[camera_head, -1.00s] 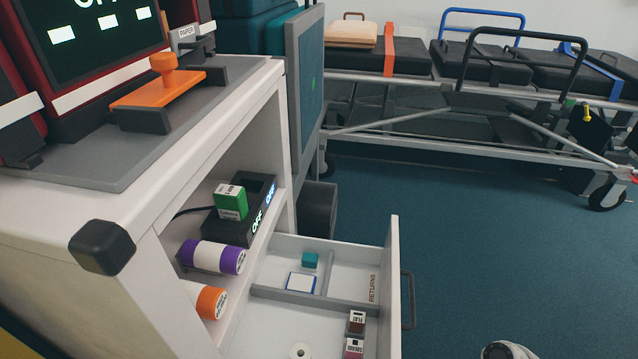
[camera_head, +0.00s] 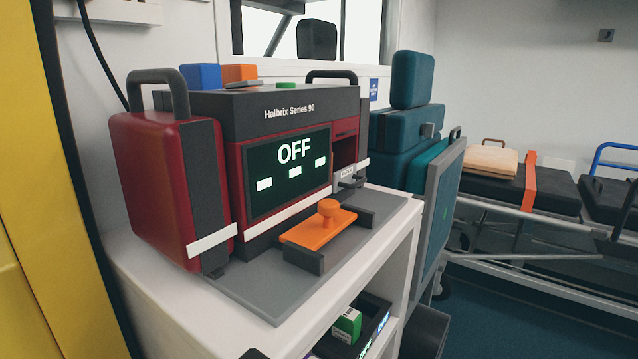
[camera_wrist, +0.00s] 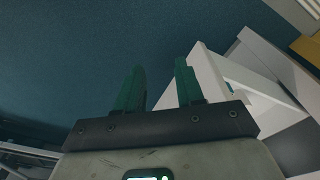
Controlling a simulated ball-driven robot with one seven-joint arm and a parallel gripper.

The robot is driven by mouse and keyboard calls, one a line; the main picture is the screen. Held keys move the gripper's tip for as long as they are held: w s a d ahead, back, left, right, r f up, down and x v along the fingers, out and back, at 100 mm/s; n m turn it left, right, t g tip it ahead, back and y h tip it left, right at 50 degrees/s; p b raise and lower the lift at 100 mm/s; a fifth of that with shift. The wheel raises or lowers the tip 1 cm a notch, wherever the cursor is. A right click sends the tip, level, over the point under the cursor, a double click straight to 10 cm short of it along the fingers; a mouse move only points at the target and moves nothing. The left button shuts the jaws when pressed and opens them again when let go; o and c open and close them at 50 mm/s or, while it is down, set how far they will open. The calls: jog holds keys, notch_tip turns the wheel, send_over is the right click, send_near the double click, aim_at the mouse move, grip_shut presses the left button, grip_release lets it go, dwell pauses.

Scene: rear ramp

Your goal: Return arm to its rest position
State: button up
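My gripper (camera_wrist: 160,88) shows only in the wrist view. Its two green fingers stand apart with nothing between them, and blue-green floor lies beyond. A white cabinet part (camera_wrist: 225,75) is to the right of the fingers, apart from them as far as I can tell. In the head view my arm and gripper are out of sight.
A red and black device (camera_head: 290,150) reading OFF stands on the white cabinet (camera_head: 170,300), with an orange handled plate (camera_head: 320,230) before it. A green box (camera_head: 347,325) sits on the shelf below. A stretcher (camera_head: 540,195) stands at the right. Open floor (camera_wrist: 60,50) lies left of my gripper.

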notch_tip(320, 180, up, 28)
jog(key=p, duration=2.6)
jog(key=shift+p, duration=0.3)
